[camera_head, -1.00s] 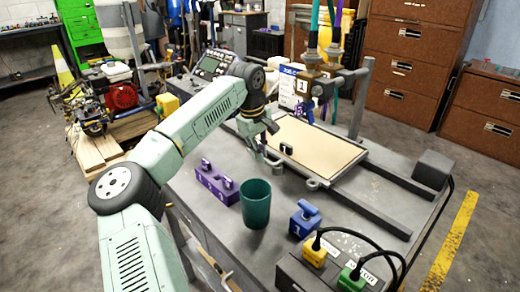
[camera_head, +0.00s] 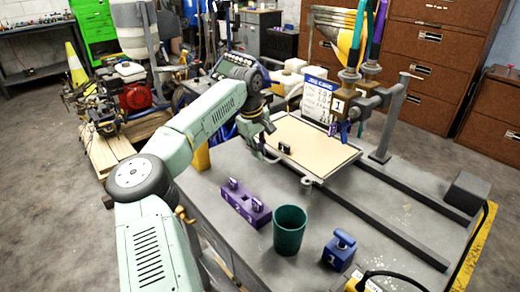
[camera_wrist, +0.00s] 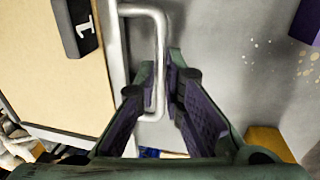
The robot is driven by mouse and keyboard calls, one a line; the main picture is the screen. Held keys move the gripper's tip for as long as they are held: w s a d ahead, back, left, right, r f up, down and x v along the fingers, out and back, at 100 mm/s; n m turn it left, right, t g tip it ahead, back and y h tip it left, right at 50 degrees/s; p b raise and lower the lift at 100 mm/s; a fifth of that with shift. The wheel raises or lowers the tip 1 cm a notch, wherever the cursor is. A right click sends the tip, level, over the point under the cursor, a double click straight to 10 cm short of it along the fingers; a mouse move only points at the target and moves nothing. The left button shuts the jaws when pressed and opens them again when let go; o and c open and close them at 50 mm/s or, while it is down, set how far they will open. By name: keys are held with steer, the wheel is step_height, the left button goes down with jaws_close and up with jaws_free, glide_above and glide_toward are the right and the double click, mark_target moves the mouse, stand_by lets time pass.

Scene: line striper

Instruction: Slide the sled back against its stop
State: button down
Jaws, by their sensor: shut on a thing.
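The sled (camera_head: 318,140) is a flat tray with a tan board, lying on two grey rails on the bench. A metal bar handle (camera_wrist: 158,35) runs along its near edge. My gripper (camera_wrist: 160,92) is shut on the handle, with a finger on each side of it; in the head view my gripper (camera_head: 266,150) is at the sled's near left edge. A small black block marked 1 (camera_wrist: 78,28) sits on the board by that edge. The sled's far left end is partly hidden by my arm, and I cannot make out a stop there.
A purple block (camera_head: 246,205), a green cup (camera_head: 289,231) and a blue numbered piece (camera_head: 339,250) stand on the bench in front of the sled. A valve post (camera_head: 385,130) rises beside the sled.

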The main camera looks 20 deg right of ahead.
steer(key=shift+w+a+r, duration=0.1)
steer(key=shift+w+a, duration=0.05)
steer(key=shift+w, duration=0.1)
steer(key=c, duration=1.9)
jaws_free()
steer(key=shift+w, duration=0.1)
steer(key=shift+o, duration=1.1)
step_height(320, 180, up, 12)
steer(key=s+a, duration=0.1)
steer(key=a, duration=0.1)
steer(key=shift+f, duration=0.2)
